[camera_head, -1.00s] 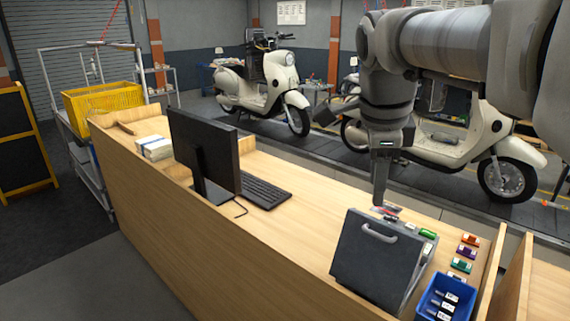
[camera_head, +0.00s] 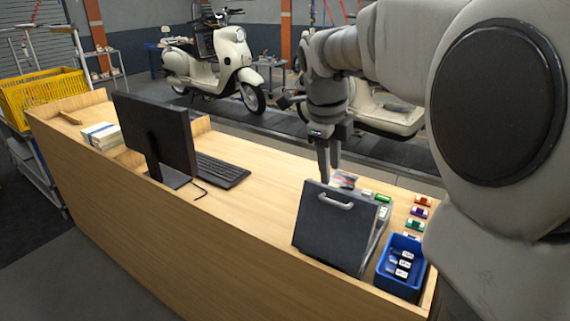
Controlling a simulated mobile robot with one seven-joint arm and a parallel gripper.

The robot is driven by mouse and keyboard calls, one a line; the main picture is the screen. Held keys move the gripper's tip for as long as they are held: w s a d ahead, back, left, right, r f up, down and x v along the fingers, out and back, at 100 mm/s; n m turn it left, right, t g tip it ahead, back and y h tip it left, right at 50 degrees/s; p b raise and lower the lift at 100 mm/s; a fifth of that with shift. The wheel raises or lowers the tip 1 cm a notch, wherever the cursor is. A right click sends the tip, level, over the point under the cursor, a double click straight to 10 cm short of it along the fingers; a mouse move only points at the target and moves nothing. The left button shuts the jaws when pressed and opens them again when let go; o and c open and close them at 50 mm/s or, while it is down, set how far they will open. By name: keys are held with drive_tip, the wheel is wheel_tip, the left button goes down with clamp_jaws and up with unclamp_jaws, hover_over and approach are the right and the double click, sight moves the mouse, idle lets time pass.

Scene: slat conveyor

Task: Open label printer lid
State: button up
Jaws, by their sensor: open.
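The label printer (camera_head: 335,232) is a dark grey box near the right end of the wooden counter. A light grey handle (camera_head: 335,200) sits on the broad dark panel that faces me, which leans back slightly. I cannot tell from this side how far the lid is open. My gripper (camera_head: 329,178) points down just behind the printer's upper left edge, with its fingers open. The fingertips are close to that edge, and I cannot tell whether they touch it. Nothing shows between them.
Left of the printer are a keyboard (camera_head: 219,171) and a monitor (camera_head: 153,136). A blue bin (camera_head: 400,284) of small labelled items stands close to its right. Several coloured pieces (camera_head: 420,212) lie behind the bin. The counter (camera_head: 240,215) between keyboard and printer is clear.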

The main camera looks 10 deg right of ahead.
drive_tip(key=x, duration=0.9)
clamp_jaws()
idle(1.2)
